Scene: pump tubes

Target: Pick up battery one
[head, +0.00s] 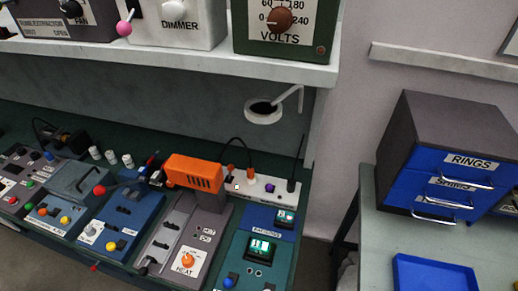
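Neither my left nor my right gripper shows in the head view.
A green bench (225,262) carries several control panels, an orange device (194,172) and a white power strip (263,188). A shelf (200,58) with dials overhangs it. At the right, a drawer cabinet (445,125) and blue tray (434,275) stand on a table (372,245).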

